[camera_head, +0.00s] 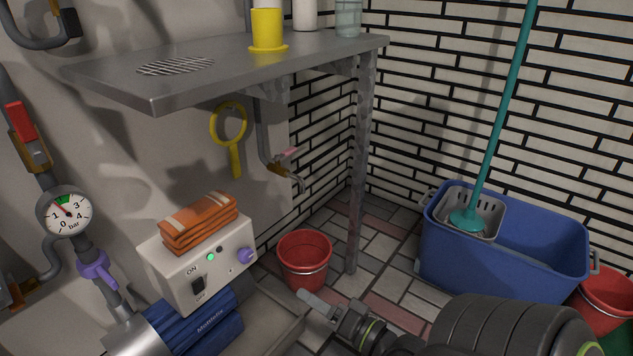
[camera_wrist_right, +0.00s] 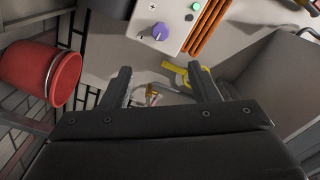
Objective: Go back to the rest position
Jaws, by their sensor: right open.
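My right gripper (camera_head: 325,308) comes in from the bottom right of the head view, low and in front of the red bucket (camera_head: 304,260). It is seen from the side there, with the arm behind it. In the right wrist view its two fingers (camera_wrist_right: 163,82) stand wide apart with nothing held between them. Through the gap, the wall tap and part of the yellow ring-shaped object show at a distance. My left gripper is in neither view.
A white control box (camera_head: 198,268) with folded orange cloths (camera_head: 199,222) stands above a blue motor (camera_head: 210,322). A metal shelf (camera_head: 300,58) juts out above, its leg (camera_head: 361,170) reaching the floor. A blue mop bucket (camera_head: 510,262) stands right. Tiled floor between is clear.

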